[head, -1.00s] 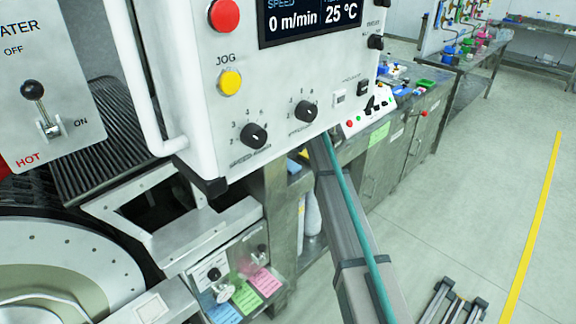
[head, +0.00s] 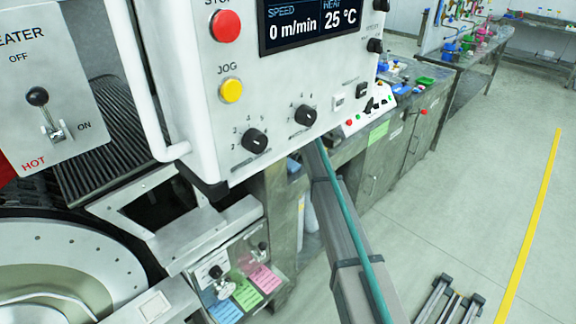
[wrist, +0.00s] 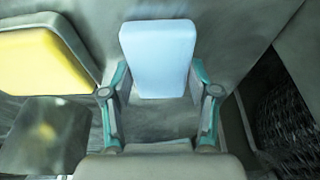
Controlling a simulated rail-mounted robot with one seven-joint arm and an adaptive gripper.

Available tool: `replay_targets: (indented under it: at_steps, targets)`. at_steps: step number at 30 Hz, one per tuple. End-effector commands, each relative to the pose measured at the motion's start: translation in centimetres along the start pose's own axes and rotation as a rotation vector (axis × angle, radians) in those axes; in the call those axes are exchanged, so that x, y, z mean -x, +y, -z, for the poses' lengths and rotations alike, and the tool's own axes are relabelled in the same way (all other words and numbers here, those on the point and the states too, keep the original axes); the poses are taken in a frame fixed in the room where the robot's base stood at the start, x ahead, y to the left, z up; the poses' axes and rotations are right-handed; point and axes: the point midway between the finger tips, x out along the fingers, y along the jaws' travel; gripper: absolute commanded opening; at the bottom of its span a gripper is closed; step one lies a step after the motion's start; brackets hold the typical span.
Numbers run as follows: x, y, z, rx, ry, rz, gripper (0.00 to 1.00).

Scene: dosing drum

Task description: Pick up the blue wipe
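The blue wipe shows as a pale blue, rounded block (wrist: 158,52) at the upper middle of the wrist view, on a dark grey surface. My gripper (wrist: 160,80) is open, with one teal-edged finger on each side of the wipe's lower part. The fingertips look close to its sides; I cannot tell whether they touch it. In the head view my gripper is not visible, and I cannot pick out the wipe with certainty there.
A yellow block with a pale rim (wrist: 45,60) lies left of the wipe, with a blurred dark grey block (wrist: 45,135) below it. A dark recess (wrist: 285,110) lies to the right. In the head view, a white control panel (head: 290,90) overhangs the steel bench.

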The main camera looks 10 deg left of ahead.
Motion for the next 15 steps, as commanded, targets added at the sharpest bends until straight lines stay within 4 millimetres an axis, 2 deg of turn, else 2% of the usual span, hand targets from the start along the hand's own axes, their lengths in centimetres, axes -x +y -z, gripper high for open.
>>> replay_targets:
  at_steps: [1, 2, 11, 15]
  targets:
    - [0.00, -0.01, -0.01, 0.000, 0.000, 0.001, 0.45]
    - [0.00, -0.01, -0.01, 0.000, 0.000, 0.001, 0.41]
    - [0.10, 0.00, 0.03, 0.000, 0.000, 0.000, 0.40]
    - [0.95, 0.03, 0.35, 0.000, 0.001, 0.000, 0.40]
